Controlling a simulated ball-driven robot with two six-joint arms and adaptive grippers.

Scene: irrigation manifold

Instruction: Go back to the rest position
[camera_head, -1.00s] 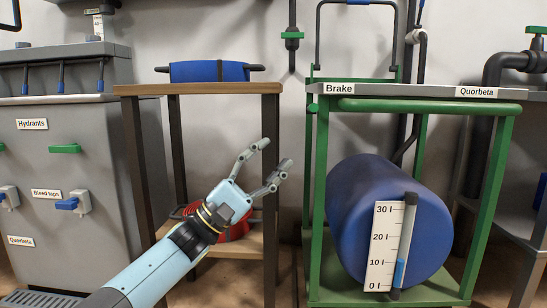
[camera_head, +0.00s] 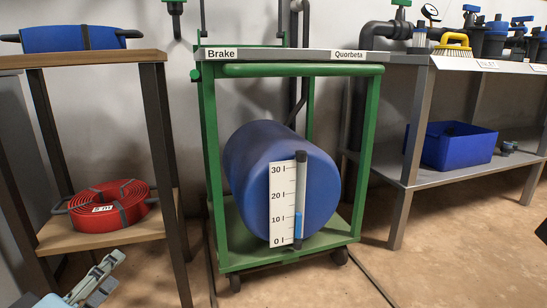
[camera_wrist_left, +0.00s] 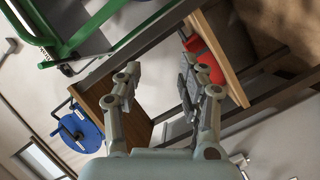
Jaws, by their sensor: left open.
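My left gripper (camera_head: 104,274) shows at the bottom left corner of the head view, low in front of the wooden shelf stand (camera_head: 60,241). In the left wrist view (camera_wrist_left: 158,78) its two fingers are spread apart with nothing between them. A red coiled hose (camera_head: 88,208) lies on the stand's lower board, apart from the gripper; part of it shows behind the right finger in the wrist view (camera_wrist_left: 206,58). My right gripper is in neither view.
A green cart (camera_head: 208,130) on casters holds a lying blue tank (camera_head: 250,165) with a litre scale. A blue coil (camera_head: 88,38) lies on the stand's top. At right, a grey bench (camera_head: 400,185) bears a blue crate (camera_head: 455,150). Floor before the bench is clear.

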